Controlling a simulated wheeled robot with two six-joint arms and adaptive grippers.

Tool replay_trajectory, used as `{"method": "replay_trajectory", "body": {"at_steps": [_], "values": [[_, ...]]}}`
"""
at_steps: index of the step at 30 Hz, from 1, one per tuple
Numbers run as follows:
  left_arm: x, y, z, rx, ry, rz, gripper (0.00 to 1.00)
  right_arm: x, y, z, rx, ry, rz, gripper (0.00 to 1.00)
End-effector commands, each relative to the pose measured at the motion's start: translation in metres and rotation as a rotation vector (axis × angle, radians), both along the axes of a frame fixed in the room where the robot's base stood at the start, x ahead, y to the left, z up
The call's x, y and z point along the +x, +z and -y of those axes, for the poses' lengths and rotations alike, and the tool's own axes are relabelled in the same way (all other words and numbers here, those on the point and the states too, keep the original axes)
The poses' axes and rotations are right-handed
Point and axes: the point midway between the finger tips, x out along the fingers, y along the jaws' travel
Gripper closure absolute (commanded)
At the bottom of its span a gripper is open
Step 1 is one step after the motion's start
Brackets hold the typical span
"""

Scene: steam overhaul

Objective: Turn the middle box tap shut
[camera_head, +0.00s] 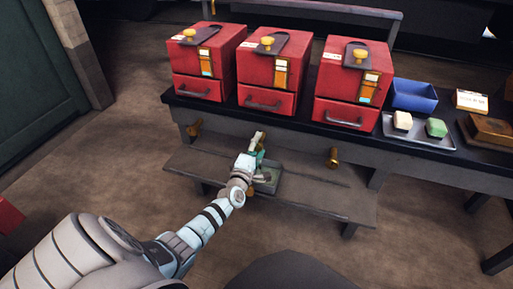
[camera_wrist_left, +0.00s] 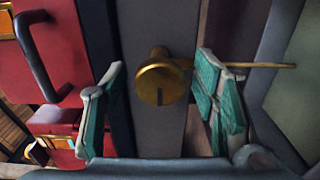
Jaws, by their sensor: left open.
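Three red boxes stand on the dark bench; the middle box (camera_head: 268,72) has a yellow knob on top and a drawer with a grey handle. My left gripper (camera_head: 257,143) is at the bench front below it and hides most of the middle tap. In the left wrist view, the brass tap (camera_wrist_left: 160,84) has a round slotted body and a thin lever reaching right. The open fingers of my left gripper (camera_wrist_left: 158,100) stand on either side of the tap body, with a gap on both sides. The lever crosses near the right fingertip; I cannot tell whether they touch.
Brass taps show below the left box (camera_head: 194,128) and right box (camera_head: 333,158). A shallow tray (camera_head: 269,180) sits on the lower shelf (camera_head: 325,200) under my gripper. A blue bin (camera_head: 414,96) and a tray with two blocks (camera_head: 418,132) are at right.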

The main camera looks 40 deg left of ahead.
Motion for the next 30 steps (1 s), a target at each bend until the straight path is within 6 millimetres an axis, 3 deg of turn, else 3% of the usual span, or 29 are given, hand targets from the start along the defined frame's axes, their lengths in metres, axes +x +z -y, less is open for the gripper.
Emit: {"method": "replay_trajectory", "body": {"at_steps": [2,9,11,20,30], "values": [[0.000,0.000,0.000,0.000,0.000,0.000,0.49,0.000,0.000,0.000,0.000,0.000,0.000,0.60],[0.000,0.000,0.000,0.000,0.000,0.000,0.88,0.000,0.000,0.000,0.000,0.000,0.000,0.60],[0.000,0.000,-0.003,0.002,0.000,-0.001,0.95,0.000,0.000,-0.001,0.001,-0.001,0.000,0.60],[-0.001,0.000,0.000,0.031,0.001,-0.011,0.95,0.000,0.000,0.000,0.001,-0.003,0.005,0.60],[0.000,0.001,0.000,0.218,-0.001,-0.078,0.95,-0.010,-0.012,0.003,0.003,-0.017,0.012,0.60]]}}
